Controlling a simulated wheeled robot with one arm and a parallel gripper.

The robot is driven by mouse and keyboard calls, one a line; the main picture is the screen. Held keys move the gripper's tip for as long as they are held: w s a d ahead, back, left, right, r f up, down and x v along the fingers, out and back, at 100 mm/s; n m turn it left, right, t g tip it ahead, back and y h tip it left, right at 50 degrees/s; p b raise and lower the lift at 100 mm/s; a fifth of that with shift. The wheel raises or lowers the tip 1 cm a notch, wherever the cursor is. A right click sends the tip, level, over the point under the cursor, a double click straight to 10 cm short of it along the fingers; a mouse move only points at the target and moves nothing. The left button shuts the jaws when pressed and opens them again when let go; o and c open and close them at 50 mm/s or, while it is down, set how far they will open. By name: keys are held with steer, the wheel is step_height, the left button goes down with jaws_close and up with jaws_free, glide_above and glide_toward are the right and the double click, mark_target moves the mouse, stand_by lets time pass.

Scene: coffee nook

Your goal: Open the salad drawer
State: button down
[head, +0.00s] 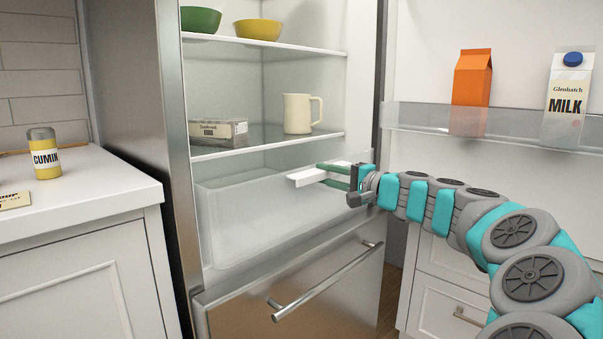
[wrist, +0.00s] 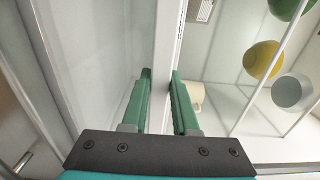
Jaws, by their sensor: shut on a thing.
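The salad drawer (head: 248,228) is a translucent, frosted bin at the bottom of the open fridge, below the lowest glass shelf. Its white handle (head: 308,178) juts out at the top of its front. My gripper (head: 335,175) reaches in from the right with its green fingers on either side of the handle. In the wrist view, my gripper (wrist: 160,100) has the white handle strip (wrist: 163,40) between its two fingers, shut on it. The drawer front looks about level with the fridge's front edge; how far in or out it stands is hard to tell.
Above the drawer, a shelf (head: 270,141) holds a cream jug (head: 302,114) and a grey box (head: 218,131); bowls stand higher. The open fridge door on the right carries an orange carton (head: 470,85) and a milk carton (head: 567,98). A freezer drawer handle (head: 325,283) sticks out below.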

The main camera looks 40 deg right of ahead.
steer(key=s+b, duration=0.1)
steer(key=s, duration=0.9)
steer(key=shift+s+d, duration=0.15)
steer(key=shift+d, duration=0.25)
steer(key=shift+f, duration=0.1)
steer(key=c, duration=0.7)
jaws_free()
steer(key=s, duration=0.7)
steer(key=shift+s+d+b, duration=0.3)
steer(key=shift+s+d, duration=0.05)
